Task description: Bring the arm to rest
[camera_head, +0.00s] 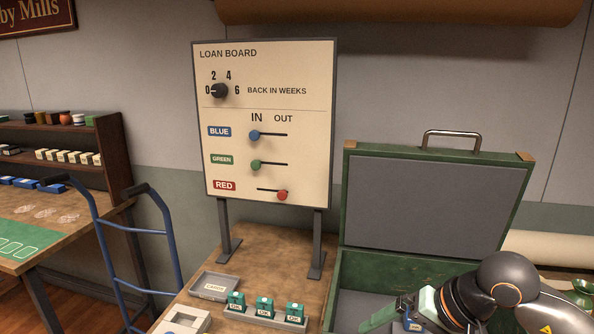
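My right arm comes in from the lower right, and its gripper (402,312) is low over the open green case (433,264). The picture's lower edge and the arm hide part of the case's inside. My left gripper is not in view.
A grey rack (266,322) holds three teal blocks beside a labelled tray (214,286). A blue hand truck (117,254) stands left.

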